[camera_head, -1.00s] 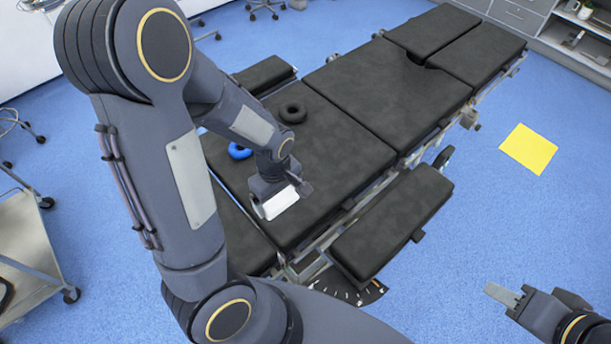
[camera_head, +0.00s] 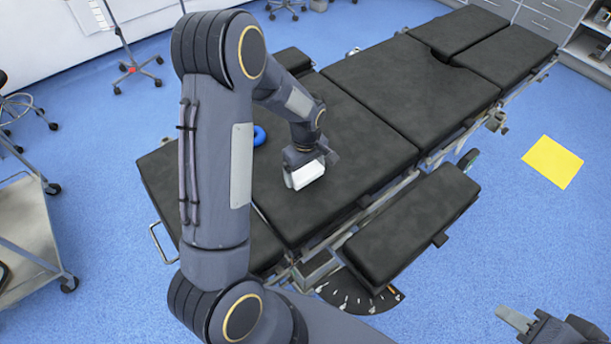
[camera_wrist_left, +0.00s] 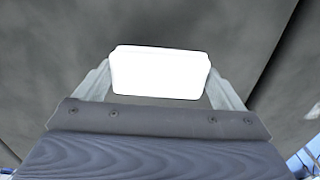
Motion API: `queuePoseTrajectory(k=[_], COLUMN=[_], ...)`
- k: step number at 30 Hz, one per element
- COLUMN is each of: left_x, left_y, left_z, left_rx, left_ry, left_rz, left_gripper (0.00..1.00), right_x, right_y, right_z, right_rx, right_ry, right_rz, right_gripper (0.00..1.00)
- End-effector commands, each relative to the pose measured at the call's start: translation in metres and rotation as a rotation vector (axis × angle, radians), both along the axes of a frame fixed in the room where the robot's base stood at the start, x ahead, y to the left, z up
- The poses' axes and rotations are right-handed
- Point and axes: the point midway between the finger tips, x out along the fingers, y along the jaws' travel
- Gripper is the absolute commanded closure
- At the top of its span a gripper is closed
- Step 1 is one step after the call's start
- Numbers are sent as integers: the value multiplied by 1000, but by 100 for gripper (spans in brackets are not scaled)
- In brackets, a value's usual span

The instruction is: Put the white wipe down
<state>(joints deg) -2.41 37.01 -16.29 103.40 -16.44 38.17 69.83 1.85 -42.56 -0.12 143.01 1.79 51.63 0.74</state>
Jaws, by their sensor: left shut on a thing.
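The white wipe (camera_head: 308,175) is a small white block over the near part of the black operating table (camera_head: 375,95). My left gripper (camera_head: 306,167) is shut on it. In the left wrist view the wipe (camera_wrist_left: 160,73) sits between the two fingers of the gripper (camera_wrist_left: 160,80), with dark padding behind it. I cannot tell whether the wipe touches the padding. My right gripper (camera_head: 515,318) is at the lower right, away from the table. I cannot tell whether its fingers are open or shut.
A blue ring (camera_head: 259,135) lies on the table left of the left gripper, partly behind my arm. A black side pad (camera_head: 412,220) stands off the near side. A yellow square (camera_head: 552,162) lies on the blue floor. A cart (camera_head: 30,235) stands at the left.

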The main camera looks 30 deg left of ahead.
Motion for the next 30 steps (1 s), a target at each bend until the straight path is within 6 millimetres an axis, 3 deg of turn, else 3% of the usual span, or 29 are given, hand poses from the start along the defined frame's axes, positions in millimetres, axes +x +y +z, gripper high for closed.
queuePoseTrajectory(k=[2, 13, 14, 16, 26, 30], left_x=[0, 0, 0, 0, 0, 1], left_y=[0, 0, 0, 0, 0, 0], left_z=[-15, -17, -16, -15, -8, 14], left_rx=[0, 0, 1, 0, 0, 1], left_ry=[0, 0, 0, 0, -2, -6], left_rz=[0, 0, 0, 0, 1, 0], left_gripper=[35, 35, 9, 0, 0, 0], right_x=[0, 0, 0, 0, 0, 0], right_y=[0, 0, 0, 0, 0, 0], right_z=[-12, -13, -13, -12, -8, -9], right_rx=[0, 0, 0, 0, 0, 0], right_ry=[1, 0, 0, 0, 0, 0], right_rz=[0, 0, 0, 0, 0, 0], right_gripper=[64, 64, 64, 64, 64, 64])
